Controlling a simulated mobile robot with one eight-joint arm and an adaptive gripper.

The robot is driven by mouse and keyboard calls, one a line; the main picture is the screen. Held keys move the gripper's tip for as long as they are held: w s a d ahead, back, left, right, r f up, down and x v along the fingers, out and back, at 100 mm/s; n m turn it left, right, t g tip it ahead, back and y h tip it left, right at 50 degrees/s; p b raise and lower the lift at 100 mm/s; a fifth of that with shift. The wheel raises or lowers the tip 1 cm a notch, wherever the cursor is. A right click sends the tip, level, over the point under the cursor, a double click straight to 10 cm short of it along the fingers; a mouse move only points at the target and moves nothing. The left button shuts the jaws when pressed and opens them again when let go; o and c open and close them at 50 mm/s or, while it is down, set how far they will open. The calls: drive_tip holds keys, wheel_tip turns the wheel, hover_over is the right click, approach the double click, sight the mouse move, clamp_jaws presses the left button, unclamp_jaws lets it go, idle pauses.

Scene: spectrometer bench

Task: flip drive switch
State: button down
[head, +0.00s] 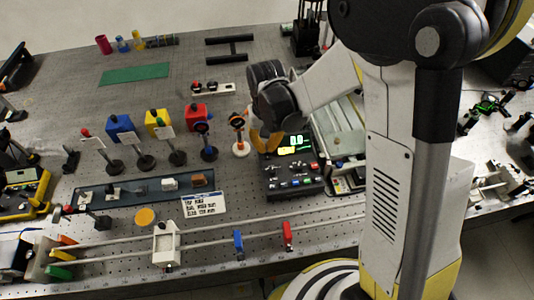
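A dark control box (292,192) with a lit green display (296,140) stands right of the middle of the bench in the head view. Its panel carries small white, red, green and blue controls. They are too small for me to tell which one is the drive switch. My gripper (265,143) points down at the box's back left part, left of the display. Its tan fingers show, but the gap between them and any contact with the box are unclear. The arm hides part of the area behind the box.
An orange-ringed stand (238,138) is close left of my gripper. Several optics posts stand farther left. A printed card (204,205) lies left of the box. A rail with a blue holder (238,243) and a red holder (287,235) runs along the front.

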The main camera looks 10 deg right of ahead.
drive_tip(key=shift+f, duration=0.35)
drive_tip(key=shift+r+p, duration=2.05)
drive_tip(key=shift+r, duration=1.5)
drive_tip(key=shift+d+r, duration=0.1)
drive_tip(key=shift+r, duration=0.05)
drive_tip(key=s+d+r+t+b, duration=0.2)
drive_tip(key=s+d+t+b, duration=0.1)
drive_tip(key=s+d+b, duration=0.2)
drive_tip(key=s+d+r+t+b, duration=0.3)
drive_tip(key=s+d+t+b, duration=0.1)
drive_tip(key=s, duration=0.5)
drive_tip(key=shift+d+r+b, duration=0.3)
drive_tip(key=shift+d+b, duration=0.15)
drive_tip(key=shift+b, duration=0.45)
